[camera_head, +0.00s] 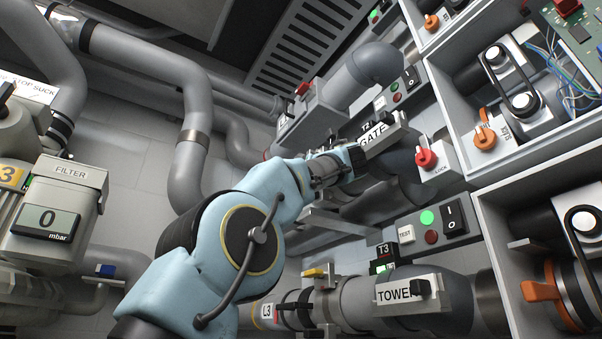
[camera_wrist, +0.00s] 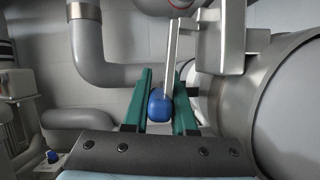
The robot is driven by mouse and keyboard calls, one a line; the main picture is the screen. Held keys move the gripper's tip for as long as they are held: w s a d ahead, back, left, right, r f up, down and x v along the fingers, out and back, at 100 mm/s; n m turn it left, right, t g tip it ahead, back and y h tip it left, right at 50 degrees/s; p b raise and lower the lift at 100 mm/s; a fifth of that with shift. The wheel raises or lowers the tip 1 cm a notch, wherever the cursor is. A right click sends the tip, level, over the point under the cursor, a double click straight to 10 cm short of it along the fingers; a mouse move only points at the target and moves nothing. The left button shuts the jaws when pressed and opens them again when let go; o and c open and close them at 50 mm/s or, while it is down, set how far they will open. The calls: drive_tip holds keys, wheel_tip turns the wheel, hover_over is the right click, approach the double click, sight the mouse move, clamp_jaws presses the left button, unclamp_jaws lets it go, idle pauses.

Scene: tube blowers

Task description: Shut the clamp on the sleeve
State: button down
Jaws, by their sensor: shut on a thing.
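In the wrist view the green fingers of my gripper (camera_wrist: 160,104) are shut on a blue knob (camera_wrist: 160,106) at the lower end of a thin metal lever (camera_wrist: 171,55). The lever stands nearly upright, beside a grey bracket (camera_wrist: 220,42). A wide grey tube (camera_wrist: 290,110) fills the right side. In the head view my gripper (camera_head: 350,158) is at the tube unit labelled GATE (camera_head: 374,135). My arm and gripper hide the knob and lever there. I cannot tell whether the clamp is fully shut on the sleeve.
A tube labelled TOWER (camera_head: 395,291), with a yellow lever (camera_head: 315,272), lies below. A red LOCK knob (camera_head: 427,159) and a switch box (camera_head: 436,224) are to the right. A FILTER box (camera_head: 65,185) stands at left. Grey pipes (camera_head: 190,115) run behind my arm.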

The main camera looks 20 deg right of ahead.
drive_tip(key=c, duration=0.7)
unclamp_jaws()
drive_tip(key=b+v, duration=0.4)
drive_tip(key=v, duration=0.6)
drive_tip(key=shift+s+f+b, duration=0.1)
drive_tip(key=shift+s+b, duration=0.3)
